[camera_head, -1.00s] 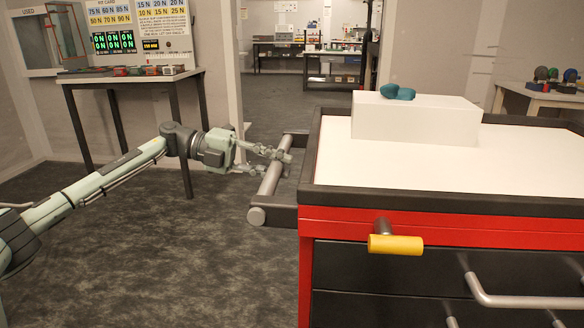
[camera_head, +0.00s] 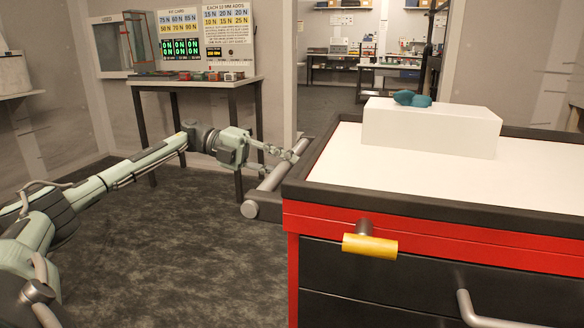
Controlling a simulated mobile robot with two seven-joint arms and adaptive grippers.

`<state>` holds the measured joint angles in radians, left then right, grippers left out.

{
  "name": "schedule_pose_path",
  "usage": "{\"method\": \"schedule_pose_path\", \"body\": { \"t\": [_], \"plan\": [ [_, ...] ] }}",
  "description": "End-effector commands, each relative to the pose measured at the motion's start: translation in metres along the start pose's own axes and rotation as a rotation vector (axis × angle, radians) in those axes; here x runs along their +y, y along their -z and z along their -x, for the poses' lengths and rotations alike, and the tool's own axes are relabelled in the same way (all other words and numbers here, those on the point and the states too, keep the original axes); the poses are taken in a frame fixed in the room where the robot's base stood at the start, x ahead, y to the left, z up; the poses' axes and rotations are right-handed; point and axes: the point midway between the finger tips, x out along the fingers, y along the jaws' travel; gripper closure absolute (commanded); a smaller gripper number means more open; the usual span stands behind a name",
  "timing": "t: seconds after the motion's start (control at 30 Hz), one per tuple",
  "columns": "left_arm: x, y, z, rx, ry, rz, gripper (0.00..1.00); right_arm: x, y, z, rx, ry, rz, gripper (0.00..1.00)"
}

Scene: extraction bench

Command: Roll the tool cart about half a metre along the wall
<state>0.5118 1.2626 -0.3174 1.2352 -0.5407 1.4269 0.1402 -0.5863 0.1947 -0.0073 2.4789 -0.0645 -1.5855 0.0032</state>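The tool cart (camera_head: 350,225) fills the right side of the head view. It is red with dark drawers, a black rim and a white top. A grey push bar (camera_head: 270,185) sticks out from its left side. My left gripper (camera_head: 281,162) is at the far part of this bar, with its fingers on or around it. The fingers are small and overlap the bar, so I cannot tell whether they are closed on it. My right gripper is not in view.
A white block (camera_head: 430,128) with a teal object (camera_head: 412,98) on it stands on the cart top. A yellow-gripped handle (camera_head: 370,245) juts from the cart's front. A wall table (camera_head: 195,84) with boards stands behind my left arm. Grey floor (camera_head: 170,240) is clear left of the cart.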

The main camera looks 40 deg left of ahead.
Motion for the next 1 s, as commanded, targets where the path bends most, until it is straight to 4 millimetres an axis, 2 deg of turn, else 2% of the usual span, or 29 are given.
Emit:
{"method": "schedule_pose_path", "body": {
  "t": [0.37,0.4,0.57,0.87,1.0],
  "plan": [
    [0.000,0.000,0.001,0.001,0.001,-0.001,1.00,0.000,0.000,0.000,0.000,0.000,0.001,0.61],
    [0.000,0.000,0.001,0.001,0.001,-0.001,0.75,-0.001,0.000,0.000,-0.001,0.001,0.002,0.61],
    [0.000,0.000,0.001,0.001,0.000,-0.001,0.56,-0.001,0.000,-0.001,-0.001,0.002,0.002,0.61],
    [0.000,0.000,0.002,0.000,0.000,0.000,0.56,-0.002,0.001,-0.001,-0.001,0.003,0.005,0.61],
    [0.000,-0.001,0.014,-0.002,-0.001,0.000,0.56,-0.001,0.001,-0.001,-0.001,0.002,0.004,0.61]
  ]
}}
